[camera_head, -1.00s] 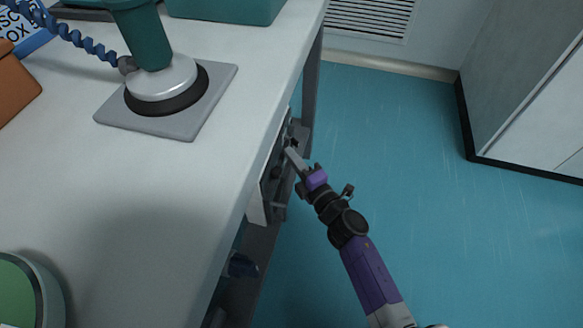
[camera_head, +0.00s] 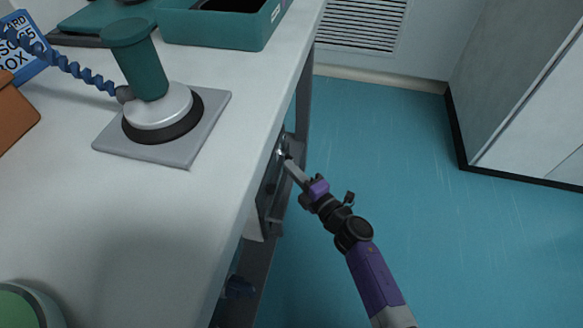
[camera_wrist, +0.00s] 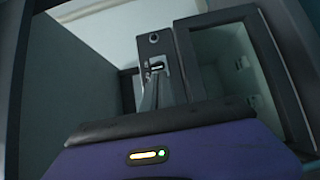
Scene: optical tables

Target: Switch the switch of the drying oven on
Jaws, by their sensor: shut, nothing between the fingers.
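The drying oven (camera_head: 268,190) sits under the white table, mostly hidden by the tabletop in the head view. In the wrist view its narrow control panel (camera_wrist: 155,46) stands left of a door with a window (camera_wrist: 228,62). A small switch (camera_wrist: 158,66) with a pale mark shows on the panel, below a round dark knob (camera_wrist: 154,38). My gripper (camera_head: 287,161) is shut and empty at the oven's front. In the wrist view the fingertips (camera_wrist: 153,80) are just below the switch; whether they touch it I cannot tell.
The white tabletop (camera_head: 150,220) overhangs the oven close beside my arm. A teal tray (camera_head: 225,28) and a device with a teal handle (camera_head: 140,60) stand on it. The blue floor (camera_head: 400,180) to the right is clear up to a grey cabinet (camera_head: 510,80).

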